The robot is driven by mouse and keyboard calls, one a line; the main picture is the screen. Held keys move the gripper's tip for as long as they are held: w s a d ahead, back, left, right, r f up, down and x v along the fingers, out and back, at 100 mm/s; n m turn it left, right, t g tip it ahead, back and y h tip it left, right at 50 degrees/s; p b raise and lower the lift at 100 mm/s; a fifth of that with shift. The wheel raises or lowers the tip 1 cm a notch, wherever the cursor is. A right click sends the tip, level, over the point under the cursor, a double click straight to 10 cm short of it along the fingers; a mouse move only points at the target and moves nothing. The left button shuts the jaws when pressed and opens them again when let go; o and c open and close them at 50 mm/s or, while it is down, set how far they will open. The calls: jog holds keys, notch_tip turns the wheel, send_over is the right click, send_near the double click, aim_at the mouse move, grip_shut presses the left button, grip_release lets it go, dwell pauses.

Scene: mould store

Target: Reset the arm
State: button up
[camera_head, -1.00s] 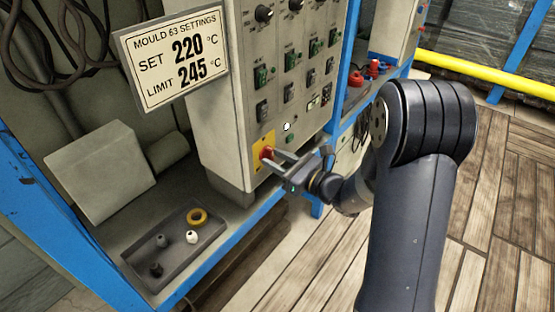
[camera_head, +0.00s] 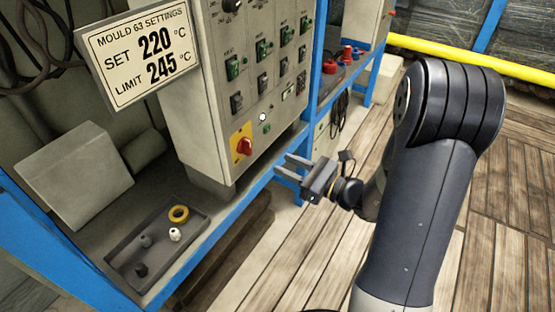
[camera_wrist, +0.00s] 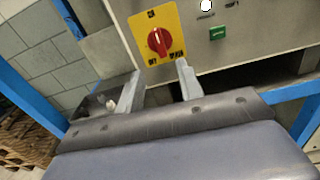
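My gripper (camera_head: 291,168) is open and empty in the head view. It stands in the air to the right of the control cabinet's lower edge, clear of the panel. In the wrist view its two fingers (camera_wrist: 157,86) are spread apart with nothing between them. A red rotary switch (camera_head: 245,146) on a yellow plate sits low on the cabinet (camera_head: 190,100). The switch also shows in the wrist view (camera_wrist: 159,42), just beyond the fingertips and apart from them.
A settings sign (camera_head: 150,55) hangs at upper left. Blue frame posts (camera_head: 318,60) border the cabinet. The wooden floor (camera_head: 275,265) in front is open.

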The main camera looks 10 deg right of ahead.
aim_at(250, 149)
jog(key=shift+s+d, duration=0.2)
jog(key=shift+d, duration=0.05)
jog(key=shift+a, duration=0.1)
jog(key=x, duration=1)
jog(key=shift+w+a, duration=0.25)
jog(key=shift+w, duration=0.05)
